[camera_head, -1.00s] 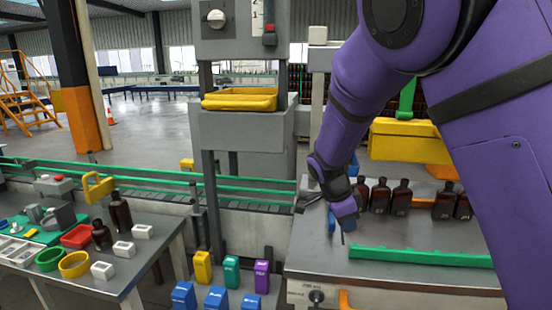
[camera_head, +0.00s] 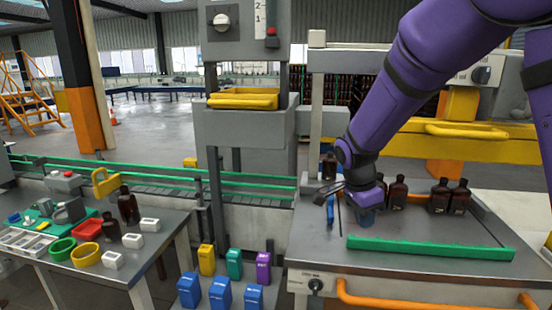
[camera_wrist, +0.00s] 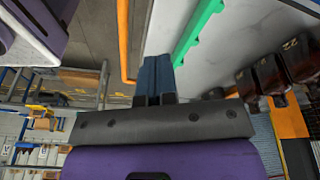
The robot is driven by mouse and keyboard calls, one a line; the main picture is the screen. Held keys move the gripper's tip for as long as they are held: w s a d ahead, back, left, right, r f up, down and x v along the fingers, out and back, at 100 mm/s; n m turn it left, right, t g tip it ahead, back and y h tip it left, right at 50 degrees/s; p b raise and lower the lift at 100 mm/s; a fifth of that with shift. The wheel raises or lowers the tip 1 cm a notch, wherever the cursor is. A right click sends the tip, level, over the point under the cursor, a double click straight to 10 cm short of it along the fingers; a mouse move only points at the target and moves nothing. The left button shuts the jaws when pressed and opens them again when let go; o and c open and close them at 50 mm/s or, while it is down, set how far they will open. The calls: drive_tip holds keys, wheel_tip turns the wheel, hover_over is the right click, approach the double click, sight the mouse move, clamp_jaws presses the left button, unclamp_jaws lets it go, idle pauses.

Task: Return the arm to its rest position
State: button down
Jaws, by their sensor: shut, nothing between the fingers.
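My gripper (camera_head: 367,219) is over the grey metal table (camera_head: 420,268) on the right, behind the left end of the green rail (camera_head: 430,248). Its blue fingers are together with nothing between them, as the wrist view also shows (camera_wrist: 155,75). My purple arm reaches down to it from the upper right. Several amber bottles (camera_head: 440,194) stand upright at the back of the table, right of the gripper. One amber bottle (camera_head: 329,166) stands behind and left of it, partly hidden by my arm. In the wrist view, amber bottles (camera_wrist: 270,78) show at the right.
A left table (camera_head: 150,232) holds two amber bottles, white blocks, a red tray (camera_head: 88,230) and green and yellow rings. Blue, yellow, green and purple boxes (camera_head: 219,292) stand between the tables. An orange rail (camera_head: 430,302) runs along the right table's front. A grey machine column stands behind.

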drive_tip(key=s+d+r+n+t+y, duration=0.25)
drive_tip(key=s+d+r+n, duration=0.45)
drive_tip(key=s+r, duration=0.5)
drive_tip(key=s+d+r+n+t, duration=0.1)
drive_tip(key=s+r+n, duration=0.1)
drive_tip(key=s+n, duration=0.2)
drive_tip(key=s+d+r+n+t, duration=0.1)
drive_tip(key=s+n, duration=0.3)
drive_tip(key=s, duration=0.6)
drive_tip(key=shift+s+r+t, duration=0.35)
drive_tip(key=shift+r, duration=0.45)
drive_tip(key=shift+d, duration=0.1)
